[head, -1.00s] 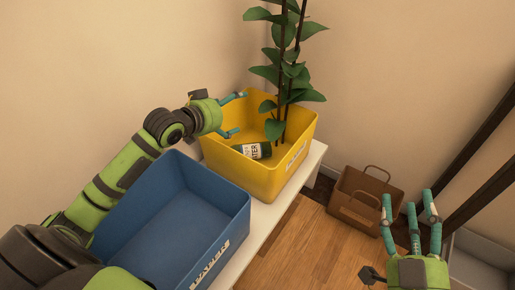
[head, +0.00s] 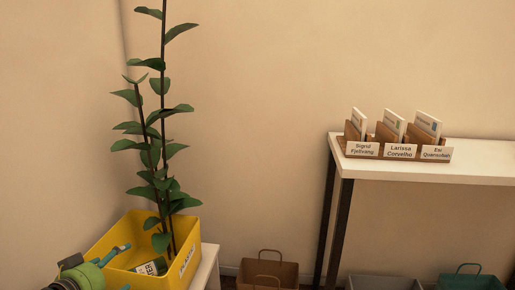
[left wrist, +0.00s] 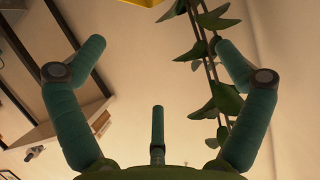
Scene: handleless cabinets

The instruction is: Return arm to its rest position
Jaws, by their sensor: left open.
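My left gripper (head: 127,267) is at the bottom left of the head view, by the left side of the yellow bin (head: 186,265). Its fingers are spread over that side of the bin. In the left wrist view the left gripper (left wrist: 152,48) is open with nothing between its fingers. A dark bottle with a white label (head: 148,268) lies in the yellow bin, partly cut off by the bin wall. My right gripper is in neither current view.
A tall leafy plant (head: 160,150) rises behind or in the yellow bin; its base is hidden. A white table (head: 475,172) at right carries a card holder (head: 400,152). A brown bag (head: 268,272), grey bin (head: 385,283) and green basket (head: 470,281) sit below.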

